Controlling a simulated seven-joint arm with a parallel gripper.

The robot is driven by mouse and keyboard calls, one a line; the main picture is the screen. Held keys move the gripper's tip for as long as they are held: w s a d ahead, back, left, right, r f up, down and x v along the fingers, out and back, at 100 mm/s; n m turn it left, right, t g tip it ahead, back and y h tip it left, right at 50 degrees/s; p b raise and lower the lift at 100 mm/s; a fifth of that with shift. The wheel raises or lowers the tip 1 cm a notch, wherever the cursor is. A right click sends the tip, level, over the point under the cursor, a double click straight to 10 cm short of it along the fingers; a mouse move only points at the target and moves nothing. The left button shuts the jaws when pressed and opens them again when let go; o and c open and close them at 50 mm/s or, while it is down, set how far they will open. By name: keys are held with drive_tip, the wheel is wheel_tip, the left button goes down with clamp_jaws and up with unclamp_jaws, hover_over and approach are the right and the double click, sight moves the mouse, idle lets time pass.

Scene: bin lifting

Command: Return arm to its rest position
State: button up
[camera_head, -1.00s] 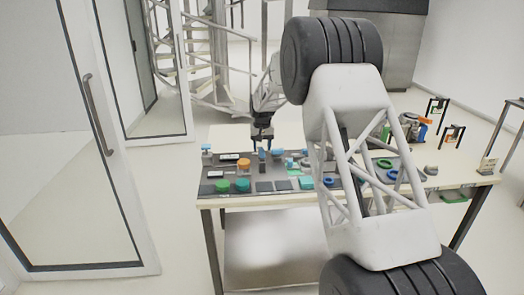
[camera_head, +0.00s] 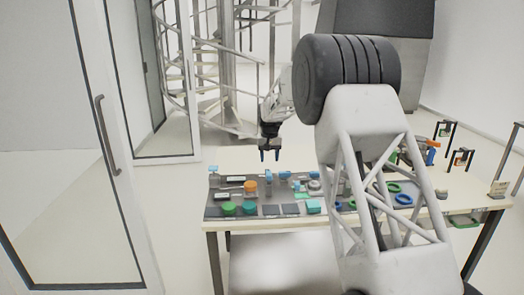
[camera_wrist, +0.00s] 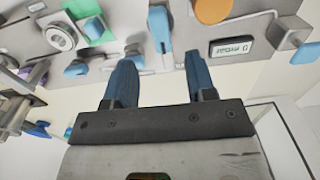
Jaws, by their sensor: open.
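My gripper (camera_head: 270,154) is raised above the back edge of the work table, over the left part of the grey panel (camera_head: 291,209). In the wrist view its two blue fingers (camera_wrist: 158,80) are spread apart with nothing between them. A blue upright part (camera_wrist: 160,28) on the panel lies beyond the fingertips, apart from them. My white lattice arm link and black ribbed joint cover the right-middle of the table in the head view.
Small black frames (camera_head: 461,159) stand at the table's right. A glass door (camera_head: 70,150) is on the left, and a spiral staircase (camera_head: 205,70) is behind.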

drive_tip(key=s+d+r, duration=0.2)
drive_tip(key=s+r, duration=0.3)
drive_tip(key=s, duration=0.6)
drive_tip(key=s+d+r+t, duration=0.15)
drive_tip(key=s+r, duration=0.35)
drive_tip(key=s, duration=0.6)
drive_tip(key=s+d+r, duration=0.2)
drive_tip(key=s+r, duration=0.3)
drive_tip(key=s, duration=0.6)
drive_tip(key=s+d+f, duration=0.1)
drive_tip(key=s+f, duration=0.2)
drive_tip(key=s, duration=1.4)
drive_tip(key=s+d+f+t, duration=0.1)
drive_tip(key=s+f, duration=0.2)
drive_tip(key=s, duration=1.4)
drive_tip(key=shift+s+d+f, duration=0.2)
drive_tip(key=shift+f, duration=0.1)
